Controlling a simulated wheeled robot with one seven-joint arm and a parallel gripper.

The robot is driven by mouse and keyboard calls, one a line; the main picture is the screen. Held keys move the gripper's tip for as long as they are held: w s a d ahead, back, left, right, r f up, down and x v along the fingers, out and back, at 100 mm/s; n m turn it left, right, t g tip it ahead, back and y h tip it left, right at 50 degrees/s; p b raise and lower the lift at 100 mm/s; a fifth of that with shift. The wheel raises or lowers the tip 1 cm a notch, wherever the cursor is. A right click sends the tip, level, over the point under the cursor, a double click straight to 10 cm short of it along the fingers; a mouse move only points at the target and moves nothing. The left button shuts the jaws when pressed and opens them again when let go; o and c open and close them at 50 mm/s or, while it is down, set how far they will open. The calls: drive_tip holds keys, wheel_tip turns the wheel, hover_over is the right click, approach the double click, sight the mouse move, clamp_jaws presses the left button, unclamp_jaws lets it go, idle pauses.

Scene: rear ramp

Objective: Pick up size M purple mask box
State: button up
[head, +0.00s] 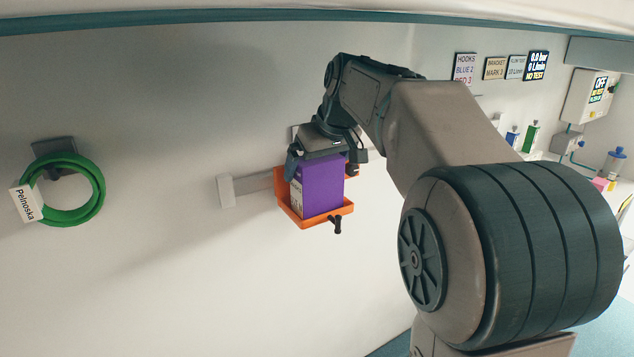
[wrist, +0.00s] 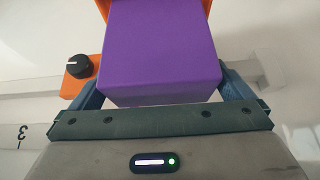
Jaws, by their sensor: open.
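The purple mask box (head: 321,186) stands in an orange holder (head: 313,219) on the wall in the head view. Its size marking cannot be read. My gripper (head: 325,160) is over the top of the box with its fingers open, one on each side. In the wrist view the purple box (wrist: 160,50) fills the space between the two fingers of my gripper (wrist: 165,95). Whether the fingers touch the box cannot be told. The orange holder (wrist: 82,68) shows beside and beyond the box, with a black knob (wrist: 78,66) on it.
A grey rail (head: 250,183) runs along the wall behind the holder. A green hose coil (head: 75,190) hangs on the wall at left. Signs (head: 495,68) and a wall unit (head: 590,97) are at right, beyond my arm.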

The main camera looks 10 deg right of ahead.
drive_tip(key=shift+x, duration=0.95)
drive_tip(key=c, duration=0.8)
drive_tip(key=shift+o, duration=0.2)
drive_tip(key=shift+r, duration=0.1)
